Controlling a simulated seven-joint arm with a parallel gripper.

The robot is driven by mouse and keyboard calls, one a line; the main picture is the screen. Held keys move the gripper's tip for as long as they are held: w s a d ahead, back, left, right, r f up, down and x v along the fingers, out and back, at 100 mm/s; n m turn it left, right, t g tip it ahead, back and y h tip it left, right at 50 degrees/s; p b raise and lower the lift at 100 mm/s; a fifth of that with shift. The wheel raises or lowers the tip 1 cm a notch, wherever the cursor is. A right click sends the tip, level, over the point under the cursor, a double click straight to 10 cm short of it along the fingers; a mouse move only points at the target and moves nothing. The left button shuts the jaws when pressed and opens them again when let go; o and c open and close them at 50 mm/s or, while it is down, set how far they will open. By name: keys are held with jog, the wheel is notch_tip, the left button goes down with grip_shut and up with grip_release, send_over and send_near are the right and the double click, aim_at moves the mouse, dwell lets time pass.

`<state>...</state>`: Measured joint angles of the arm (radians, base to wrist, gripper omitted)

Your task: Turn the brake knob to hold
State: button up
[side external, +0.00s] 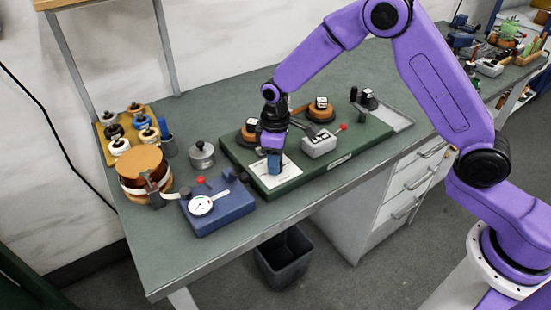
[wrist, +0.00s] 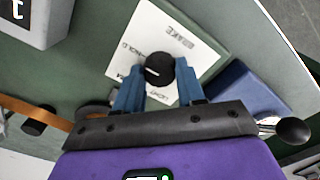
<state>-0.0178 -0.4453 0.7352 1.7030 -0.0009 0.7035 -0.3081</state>
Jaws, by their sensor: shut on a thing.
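The brake knob (wrist: 160,69) is a round black knob with a short white pointer line, seen in the wrist view. It stands on a white label plate (wrist: 185,35) printed with BRAKE, HOLD and LIGHT; one more marking is partly covered. My gripper (wrist: 159,82) has its blue fingers on either side of the knob, shut on it. In the side view my gripper (side external: 274,166) points down at the white plate (side external: 285,172) on the front left of the green base (side external: 330,165). The fingers hide the knob there.
A blue block with a dial gauge (side external: 202,205) sits to the left of the plate. A grey box with a red-tipped lever (side external: 319,144) stands to the right. Orange spools (side external: 320,108) stand behind. A copper roll (side external: 145,172) is at far left.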

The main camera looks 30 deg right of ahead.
jog(key=o, duration=1)
jog(key=shift+o, duration=0.2)
notch_tip(320, 180, up, 18)
jog(key=shift+f, duration=0.25)
jog(key=s+d+f+n, duration=0.1)
jog(key=s+d, duration=0.3)
jog(key=s, duration=0.7)
jog(key=s+d+f+n, duration=0.1)
jog(key=s+d, duration=0.3)
jog(key=s, duration=0.7)
jog(key=s+d+f+n, duration=0.1)
jog(key=s+d, duration=0.4)
jog(key=s, duration=0.6)
jog(key=shift+s+f+n, duration=0.25)
jog(key=shift+s+n, duration=0.05)
jog(key=shift+n, duration=0.1)
